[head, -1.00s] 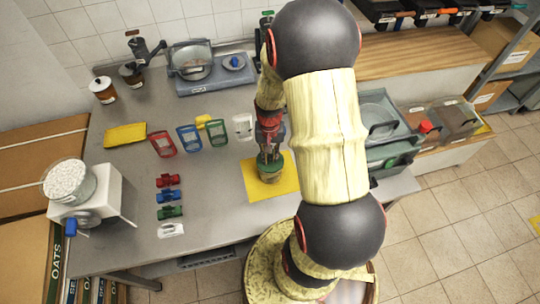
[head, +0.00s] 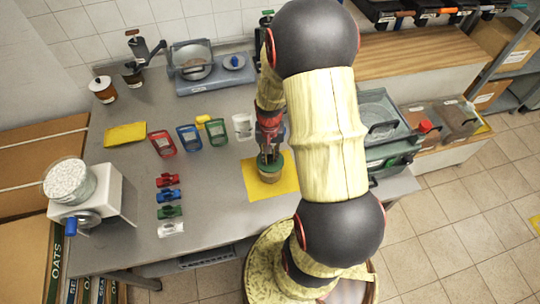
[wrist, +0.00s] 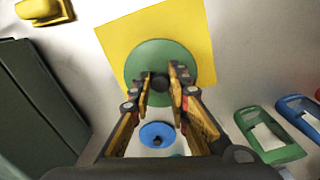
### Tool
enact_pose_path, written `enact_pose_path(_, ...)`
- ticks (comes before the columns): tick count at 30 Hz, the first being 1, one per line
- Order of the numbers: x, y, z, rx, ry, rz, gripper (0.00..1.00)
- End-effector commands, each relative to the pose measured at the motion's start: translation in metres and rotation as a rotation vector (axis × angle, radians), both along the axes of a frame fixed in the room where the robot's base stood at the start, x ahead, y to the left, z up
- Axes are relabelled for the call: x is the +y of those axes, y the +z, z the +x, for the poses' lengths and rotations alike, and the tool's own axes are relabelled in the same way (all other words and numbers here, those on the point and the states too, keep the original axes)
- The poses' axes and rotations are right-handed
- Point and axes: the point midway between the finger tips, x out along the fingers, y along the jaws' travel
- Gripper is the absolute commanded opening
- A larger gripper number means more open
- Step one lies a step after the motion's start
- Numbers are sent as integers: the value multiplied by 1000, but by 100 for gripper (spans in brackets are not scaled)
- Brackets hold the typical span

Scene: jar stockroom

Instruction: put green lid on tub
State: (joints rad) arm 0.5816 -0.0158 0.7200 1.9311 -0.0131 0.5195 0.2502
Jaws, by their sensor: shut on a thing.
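The green lid (wrist: 150,54) is a round disc with a dark knob in the wrist view. My gripper (wrist: 160,78) is shut on that knob. In the head view my gripper (head: 268,150) points down, and the green lid (head: 277,162) is at the top of the tan tub (head: 270,176). Lid and tub look lined up and touching, but I cannot tell whether the lid is fully seated. The tub stands on a yellow mat (head: 290,186). In the wrist view the lid hides the tub.
Several coloured clips (head: 168,196) lie further left. A scale (head: 215,78) with a blue lid (head: 234,62) is at the back. My arm hides the table's right part.

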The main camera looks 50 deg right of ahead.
Motion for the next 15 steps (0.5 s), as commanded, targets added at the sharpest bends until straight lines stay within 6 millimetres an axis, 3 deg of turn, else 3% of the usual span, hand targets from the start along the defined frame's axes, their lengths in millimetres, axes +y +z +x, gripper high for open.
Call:
enact_pose_path(3,0,0,0,0,0,0,0)
enact_pose_path(4,0,0,0,0,0,0,19)
enact_pose_path(15,0,0,0,0,0,0,39)
